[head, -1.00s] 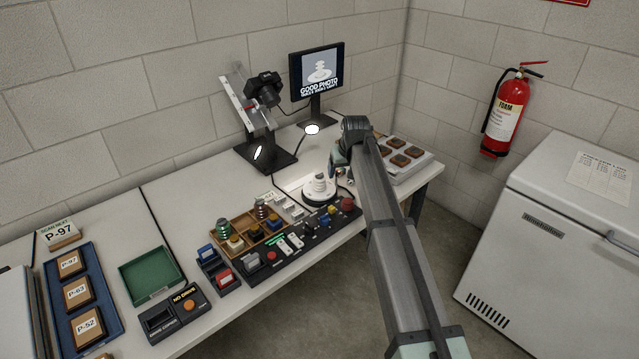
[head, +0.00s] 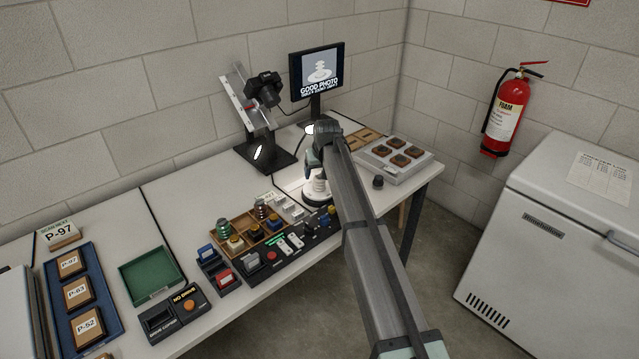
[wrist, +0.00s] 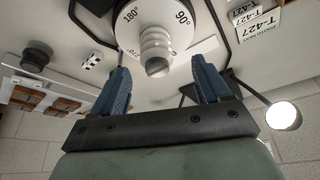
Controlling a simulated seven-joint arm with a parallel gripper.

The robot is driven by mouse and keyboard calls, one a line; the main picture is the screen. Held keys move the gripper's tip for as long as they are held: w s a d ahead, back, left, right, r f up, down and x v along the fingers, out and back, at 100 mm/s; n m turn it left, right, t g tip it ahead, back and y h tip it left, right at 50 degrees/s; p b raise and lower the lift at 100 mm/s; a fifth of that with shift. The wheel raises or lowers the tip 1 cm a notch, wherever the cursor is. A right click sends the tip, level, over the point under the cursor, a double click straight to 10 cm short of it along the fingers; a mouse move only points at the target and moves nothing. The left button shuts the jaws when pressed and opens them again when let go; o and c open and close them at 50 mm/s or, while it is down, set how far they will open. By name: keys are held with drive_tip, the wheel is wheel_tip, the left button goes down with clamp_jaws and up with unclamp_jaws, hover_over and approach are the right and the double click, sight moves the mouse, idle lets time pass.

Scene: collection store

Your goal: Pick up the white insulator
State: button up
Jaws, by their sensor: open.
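The white insulator (head: 318,183) stands upright on a round turntable (head: 316,201) near the front of the table, partly hidden by my arm. In the wrist view the insulator (wrist: 156,48) rises from the turntable's white dial (wrist: 128,30), marked 90° and 180°, and its grey tip points towards my gripper. My gripper (wrist: 160,85) is open, with its blue fingers on either side below the insulator in the picture and nothing between them. In the head view my gripper (head: 314,160) is just above the insulator, its fingers mostly hidden.
A control panel (head: 270,262) and a wooden tray of insulators (head: 222,228) lie to the left. A camera stand (head: 262,155) and monitor (head: 316,75) stand behind. A lamp (wrist: 283,116) and T-427 labels (wrist: 262,22) are close by in the wrist view.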

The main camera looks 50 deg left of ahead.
sight(319, 179)
drive_tip(key=shift+x, duration=2.7)
drive_tip(key=shift+w+d, duration=0.1)
drive_tip(key=shift+w, duration=0.1)
drive_tip(key=shift+c, duration=0.2)
drive_tip(key=c, duration=1.2)
